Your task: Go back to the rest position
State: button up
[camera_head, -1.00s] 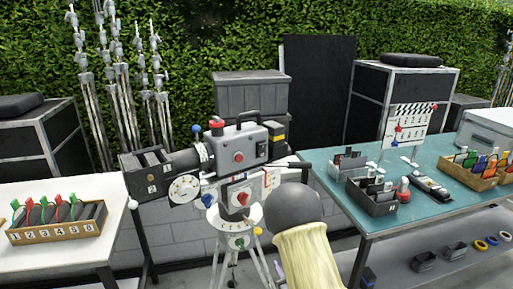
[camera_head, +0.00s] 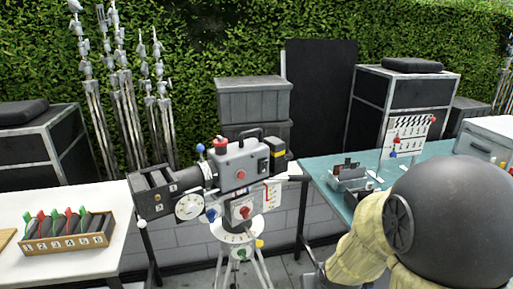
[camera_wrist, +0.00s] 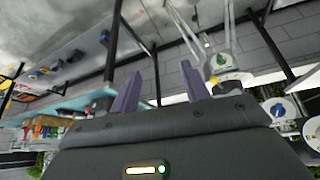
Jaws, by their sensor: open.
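My gripper (camera_wrist: 159,85) shows in the wrist view with its two dark fingers apart and nothing between them. In the head view my arm fills the lower right, and the gripper itself cannot be made out there. The grey film camera (camera_head: 240,166) stands on its tripod (camera_head: 240,245) at the middle of the head view. In the wrist view, which looks upside down, the tripod legs (camera_wrist: 230,30) show at the top, apart from the fingers.
The teal table (camera_head: 318,166) stands at the right, partly hidden by my arm, with a slate (camera_head: 408,135) on it. A white table (camera_head: 95,190) at the left bears a numbered wooden tray (camera_head: 68,243). Black cases and a hedge stand behind.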

jog(key=s+r+g+p, duration=0.1)
jog(key=s+r+g, duration=0.2)
jog(key=s, duration=0.4)
jog(key=shift+a+r, duration=0.15)
jog(key=shift+r, duration=0.7)
dwell(2.0)
